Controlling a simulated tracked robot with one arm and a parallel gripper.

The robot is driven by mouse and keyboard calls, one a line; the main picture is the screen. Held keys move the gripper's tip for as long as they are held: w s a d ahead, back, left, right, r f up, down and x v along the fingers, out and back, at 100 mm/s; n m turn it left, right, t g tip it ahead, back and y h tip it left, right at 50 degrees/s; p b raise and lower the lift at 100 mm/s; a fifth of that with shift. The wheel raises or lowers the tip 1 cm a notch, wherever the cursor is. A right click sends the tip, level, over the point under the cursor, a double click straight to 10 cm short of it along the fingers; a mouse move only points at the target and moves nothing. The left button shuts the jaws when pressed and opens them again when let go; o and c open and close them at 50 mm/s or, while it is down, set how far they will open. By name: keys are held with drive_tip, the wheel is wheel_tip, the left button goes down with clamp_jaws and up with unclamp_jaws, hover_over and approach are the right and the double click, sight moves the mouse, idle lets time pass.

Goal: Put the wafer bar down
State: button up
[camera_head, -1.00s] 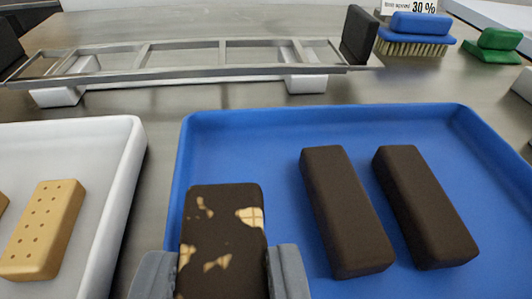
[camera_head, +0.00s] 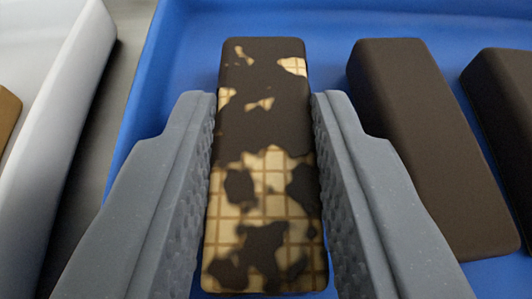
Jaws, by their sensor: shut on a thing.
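The wafer bar (camera_head: 265,170) is patchily coated in dark chocolate, with bare golden waffle grid showing mostly at its near end. My gripper (camera_head: 265,110) is shut on it, one grey ridged finger along each long side. The bar lies lengthwise away from me, over the left part of the blue tray (camera_head: 190,60). Whether its underside touches the tray floor cannot be told from this view.
A fully coated dark bar (camera_head: 425,145) lies just right of my right finger, with another dark bar (camera_head: 505,120) beyond it at the right edge. A white tray (camera_head: 50,110) with a tan biscuit (camera_head: 6,115) is at the left.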

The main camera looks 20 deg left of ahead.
drive_tip(key=shift+f, duration=0.2)
drive_tip(key=o, duration=0.8)
drive_tip(key=shift+c, duration=0.2)
drive_tip(key=shift+f+b, duration=0.1)
drive_tip(key=shift+b, duration=0.4)
drive_tip(key=p+v, duration=0.5)
drive_tip(key=v, duration=0.8)
drive_tip(key=shift+s+r, duration=0.3)
drive_tip(key=shift+r, duration=0.25)
drive_tip(key=shift+a, duration=0.15)
